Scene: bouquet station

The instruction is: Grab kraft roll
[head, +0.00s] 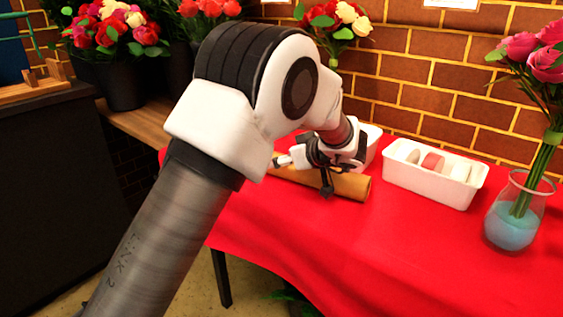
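The kraft roll (348,186) is a tan-brown cylinder lying on the red-covered table (400,245). My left gripper (322,180) is at the roll, with a dark finger hanging down in front of its near side. My own arm and wrist hide the roll's left part and much of the gripper, so I cannot tell whether the fingers are open or closed on it. My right gripper is not in view.
A white tray (432,190) with small rolls stands right of the kraft roll; another white container (372,140) is partly hidden behind my wrist. A glass vase (512,225) with pink flowers stands at the right. A brick wall (430,75) is behind. The front of the table is clear.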

